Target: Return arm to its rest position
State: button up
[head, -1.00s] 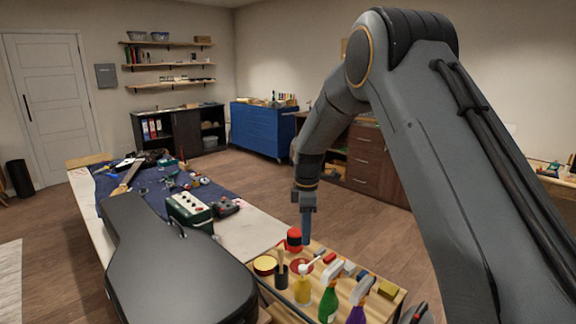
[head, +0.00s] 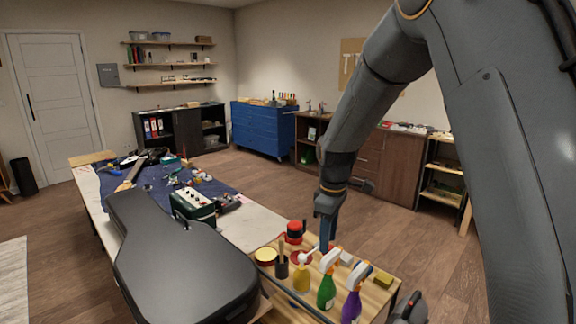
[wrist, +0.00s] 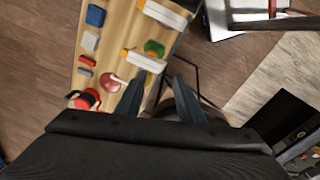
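My gripper (head: 327,236) hangs at the end of my grey arm, fingers pointing down, over or just beyond the wooden bench top with the bottles in the head view. In the wrist view its two blue-grey fingers (wrist: 159,97) stand apart with nothing held between them, so it is open and empty. My arm is raised and bent, filling the right side of the head view. The fingertips are partly hard to tell from the spray bottles in front of them.
The bench end holds a green spray bottle (head: 326,291), a purple one (head: 351,307), a yellow bottle (head: 301,278) and a red-and-black item (head: 295,232). A black guitar case (head: 178,262) lies at left. Brown floor (head: 262,190) is clear between bench and cabinets.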

jog(key=s+d+m+t, duration=0.1)
jog(key=s+d+m, duration=0.25)
jog(key=s, duration=0.35)
jog(key=s+d+r+m, duration=0.1)
jog(key=s+d+m, duration=0.1)
jog(key=s+m, duration=0.45)
jog(key=s+d+m+t, duration=0.1)
jog(key=s+d+m, duration=0.2)
jog(key=s, duration=0.6)
notch_tip(320, 180, down, 12)
jog(key=g+b, duration=0.2)
jog(key=b, duration=0.8)
jog(key=shift+n, duration=0.3)
jog(key=shift+s+d, duration=0.1)
jog(key=shift+d, duration=0.05)
